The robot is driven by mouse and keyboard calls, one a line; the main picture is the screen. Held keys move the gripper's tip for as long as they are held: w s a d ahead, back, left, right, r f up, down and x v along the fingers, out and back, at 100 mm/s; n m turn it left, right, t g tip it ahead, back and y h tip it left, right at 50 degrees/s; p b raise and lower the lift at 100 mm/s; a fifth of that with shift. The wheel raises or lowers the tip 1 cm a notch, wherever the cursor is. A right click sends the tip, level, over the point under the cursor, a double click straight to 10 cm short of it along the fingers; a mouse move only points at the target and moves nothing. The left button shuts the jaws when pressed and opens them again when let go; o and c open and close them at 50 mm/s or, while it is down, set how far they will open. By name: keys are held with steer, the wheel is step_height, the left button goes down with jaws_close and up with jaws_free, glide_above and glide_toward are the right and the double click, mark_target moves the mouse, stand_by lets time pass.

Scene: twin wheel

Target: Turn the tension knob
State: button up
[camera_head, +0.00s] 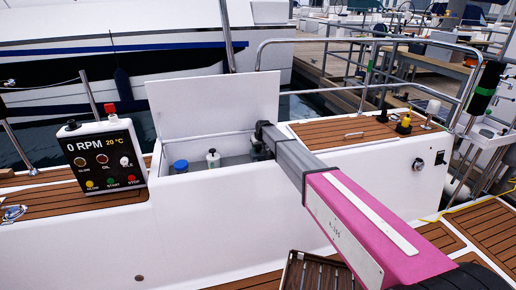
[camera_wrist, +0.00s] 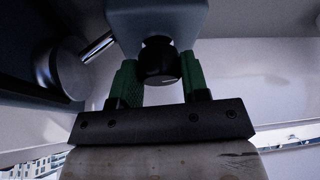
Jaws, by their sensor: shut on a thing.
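In the wrist view, a round black knob (camera_wrist: 158,60) sits on the end of a grey housing (camera_wrist: 158,16). I take it for the tension knob, though no label shows. My gripper (camera_wrist: 159,72) has its two green fingers on either side of the knob, shut on it. In the head view, my arm reaches into an open white locker, and the end of my gripper (camera_head: 262,148) is a small dark shape there. The knob cannot be made out in the head view.
The locker's white lid (camera_head: 213,105) stands open behind. A blue-capped container (camera_head: 181,166) and a white bottle (camera_head: 213,159) stand inside, left of my gripper. A control box (camera_head: 103,157) reading 0 RPM stands further left. In the wrist view, a dark round part (camera_wrist: 62,67) with a metal rod is close by.

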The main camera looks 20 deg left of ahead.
steer(key=o, duration=0.9)
steer(key=v, duration=1.1)
steer(key=shift+s, duration=0.1)
